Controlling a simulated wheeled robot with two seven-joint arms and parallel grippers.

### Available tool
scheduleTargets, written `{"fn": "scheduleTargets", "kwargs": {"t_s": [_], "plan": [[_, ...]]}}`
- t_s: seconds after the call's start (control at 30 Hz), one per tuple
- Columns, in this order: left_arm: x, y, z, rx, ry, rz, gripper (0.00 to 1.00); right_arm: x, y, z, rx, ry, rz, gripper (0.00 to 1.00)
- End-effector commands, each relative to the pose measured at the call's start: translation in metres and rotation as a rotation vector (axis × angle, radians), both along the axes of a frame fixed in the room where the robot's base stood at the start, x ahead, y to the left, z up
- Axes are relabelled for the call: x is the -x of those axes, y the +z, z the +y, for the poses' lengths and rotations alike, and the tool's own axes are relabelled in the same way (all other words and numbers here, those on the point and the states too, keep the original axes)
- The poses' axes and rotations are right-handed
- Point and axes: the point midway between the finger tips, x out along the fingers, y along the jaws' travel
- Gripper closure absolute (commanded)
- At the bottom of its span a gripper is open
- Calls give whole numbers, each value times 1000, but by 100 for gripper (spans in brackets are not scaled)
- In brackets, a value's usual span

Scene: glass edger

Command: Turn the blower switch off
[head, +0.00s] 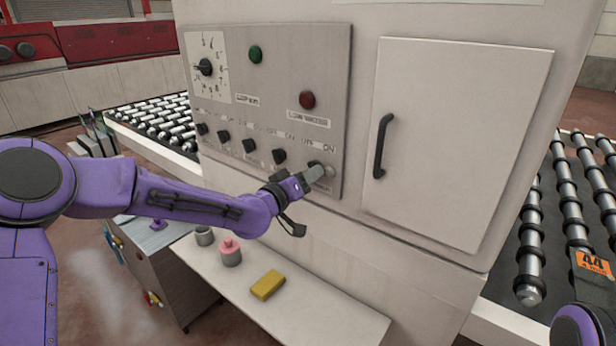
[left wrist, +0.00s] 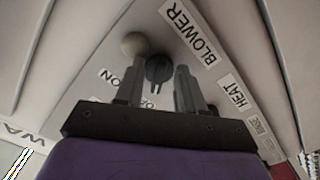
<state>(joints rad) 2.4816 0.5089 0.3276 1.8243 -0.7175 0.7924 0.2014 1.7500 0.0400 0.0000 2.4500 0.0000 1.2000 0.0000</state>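The blower switch is a dark round knob (left wrist: 158,70) below the BLOWER label (left wrist: 190,32) in the left wrist view. ON and a partly hidden second marking show on its other side. My left gripper (left wrist: 158,82) has its two fingers apart, one on each side of the knob; I cannot tell whether they touch it. In the head view the left gripper (head: 314,174) is at the lower right end of the control panel (head: 270,90) and hides the knob there. My right gripper is out of view; only part of that arm shows at the lower right corner.
A pale grey ball-shaped part (left wrist: 133,43) sits close beside the knob. Other dark knobs (head: 279,156) line the panel to the left. A cabinet door with a black handle (head: 382,146) is to the right. A shelf below holds a yellow block (head: 267,285) and a pink-topped pot (head: 230,252).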

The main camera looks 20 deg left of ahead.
Motion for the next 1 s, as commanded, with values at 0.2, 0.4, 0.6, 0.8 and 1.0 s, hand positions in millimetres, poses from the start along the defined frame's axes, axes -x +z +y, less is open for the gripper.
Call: {"fn": "scheduleTargets", "kwargs": {"t_s": [0.2,0.4,0.6,0.8,1.0], "plan": [[0,0,0,-2,0,-1,62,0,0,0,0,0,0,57],[17,-2,6,0,0,-2,62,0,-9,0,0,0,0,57],[63,-1,23,2,1,-4,62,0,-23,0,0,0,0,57],[93,0,34,0,0,-2,62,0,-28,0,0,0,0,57],[100,0,36,-1,-1,-1,62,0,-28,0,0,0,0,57]]}}
